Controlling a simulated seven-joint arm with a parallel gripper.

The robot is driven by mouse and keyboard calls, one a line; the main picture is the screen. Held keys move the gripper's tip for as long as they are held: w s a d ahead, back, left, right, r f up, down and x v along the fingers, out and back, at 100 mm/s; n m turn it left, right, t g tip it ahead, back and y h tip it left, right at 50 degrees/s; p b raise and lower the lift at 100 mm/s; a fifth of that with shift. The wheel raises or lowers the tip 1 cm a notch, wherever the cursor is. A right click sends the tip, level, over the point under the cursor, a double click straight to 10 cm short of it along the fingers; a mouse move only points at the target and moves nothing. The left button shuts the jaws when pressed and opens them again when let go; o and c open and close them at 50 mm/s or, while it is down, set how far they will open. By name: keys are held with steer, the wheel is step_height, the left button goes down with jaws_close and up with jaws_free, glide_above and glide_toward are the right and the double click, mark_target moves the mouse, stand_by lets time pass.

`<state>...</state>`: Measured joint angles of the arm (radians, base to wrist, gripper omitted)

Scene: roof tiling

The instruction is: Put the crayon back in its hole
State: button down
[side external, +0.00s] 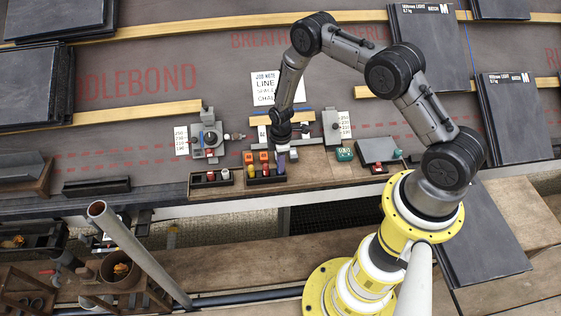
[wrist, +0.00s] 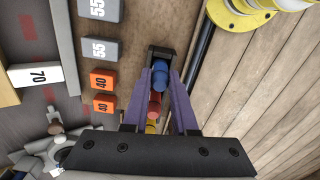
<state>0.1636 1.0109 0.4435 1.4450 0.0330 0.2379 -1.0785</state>
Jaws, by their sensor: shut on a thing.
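A small black rack (side external: 265,182) stands near the front edge of the board. A yellow crayon (side external: 253,175) and a red crayon (side external: 266,173) stand in it. In the wrist view, a blue crayon (wrist: 160,74) lies between the purple fingertips of my gripper (wrist: 160,82), at the rack's far end (wrist: 161,50). The red crayon (wrist: 155,104) and yellow crayon (wrist: 151,128) line up behind it. My gripper (side external: 281,165) points down over the rack's right end, shut on the blue crayon. The crayon's lower end and its hole are hidden.
Orange blocks (side external: 249,157) marked 40 and grey blocks (wrist: 102,48) marked 55 stand close behind the rack. Another black tray (side external: 211,182) holds small red and white things to the left. A teal device (side external: 344,154) stands to the right.

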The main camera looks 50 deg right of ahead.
steer(key=shift+f, duration=0.2)
stand_by(0.6)
steer(key=c, duration=0.9)
jaws_free()
steer(key=shift+c, duration=0.2)
steer(key=shift+r, duration=0.2)
steer(key=shift+r, duration=0.8)
steer(key=o, duration=0.6)
steer(key=shift+c, duration=0.2)
steer(key=shift+r, duration=0.15)
steer(key=shift+r, duration=3.4)
